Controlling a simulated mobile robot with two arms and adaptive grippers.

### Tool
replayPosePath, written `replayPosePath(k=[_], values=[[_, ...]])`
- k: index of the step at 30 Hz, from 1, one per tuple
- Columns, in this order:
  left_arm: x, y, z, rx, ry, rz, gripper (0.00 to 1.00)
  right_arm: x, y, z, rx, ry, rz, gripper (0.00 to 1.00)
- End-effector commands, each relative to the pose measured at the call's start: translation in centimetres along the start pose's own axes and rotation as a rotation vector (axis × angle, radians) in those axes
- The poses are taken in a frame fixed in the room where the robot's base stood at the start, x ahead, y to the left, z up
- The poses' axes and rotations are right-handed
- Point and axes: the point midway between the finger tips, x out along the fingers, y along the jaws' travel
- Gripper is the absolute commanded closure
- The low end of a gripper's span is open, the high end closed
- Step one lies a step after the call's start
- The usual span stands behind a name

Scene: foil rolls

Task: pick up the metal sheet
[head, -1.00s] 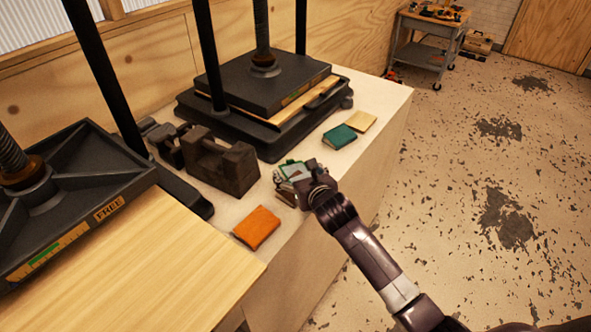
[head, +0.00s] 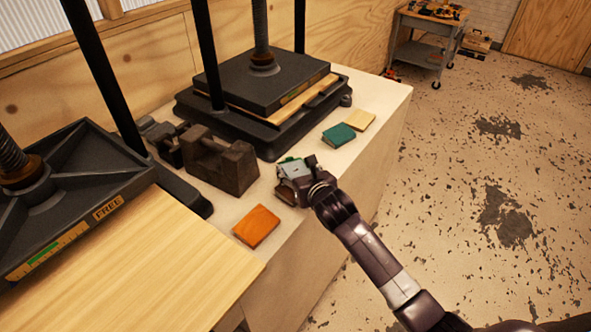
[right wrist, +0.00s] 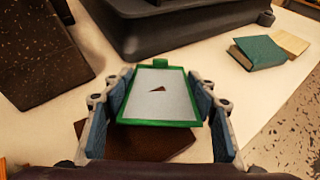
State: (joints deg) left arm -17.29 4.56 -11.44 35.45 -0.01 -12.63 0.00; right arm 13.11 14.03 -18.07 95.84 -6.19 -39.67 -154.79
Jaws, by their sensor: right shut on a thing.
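The metal sheet (right wrist: 158,100) is a flat grey plate in a green frame, with a small dark mark in its middle. It lies between the fingers of my right gripper (right wrist: 160,82), which is shut on it by its two sides. In the head view the sheet (head: 287,163) is partly hidden by my right gripper (head: 293,178) near the bench's front edge. A dark brown flat thing (right wrist: 140,145) lies under the sheet, partly hidden. I cannot tell whether the sheet touches it. My left gripper is not in view.
An orange book (head: 256,226) lies nearer me on the bench (head: 222,206). A teal book (head: 339,134) and a tan one (head: 360,120) lie farther off. A dark heavy block (head: 222,165) and a black press (head: 262,84) stand behind. The floor at right is clear.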

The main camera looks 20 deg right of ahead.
Motion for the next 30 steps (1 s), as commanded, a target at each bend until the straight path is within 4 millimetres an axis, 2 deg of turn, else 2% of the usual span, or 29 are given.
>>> replayPosePath(k=[7,15,19,25,30], values=[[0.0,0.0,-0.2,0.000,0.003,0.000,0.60,-1.6,0.0,4.1,-0.005,-0.010,0.001,0.78],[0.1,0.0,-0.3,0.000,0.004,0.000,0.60,-4.7,-0.1,11.7,-0.005,-0.012,-0.001,0.78],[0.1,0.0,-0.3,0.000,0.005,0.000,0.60,-5.9,0.0,14.5,-0.003,-0.009,0.000,0.78],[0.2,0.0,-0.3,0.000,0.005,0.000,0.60,-7.0,0.0,17.1,-0.002,-0.005,0.000,0.78],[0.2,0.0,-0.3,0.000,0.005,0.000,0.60,-7.4,0.3,17.0,0.006,0.000,-0.013,0.78]])
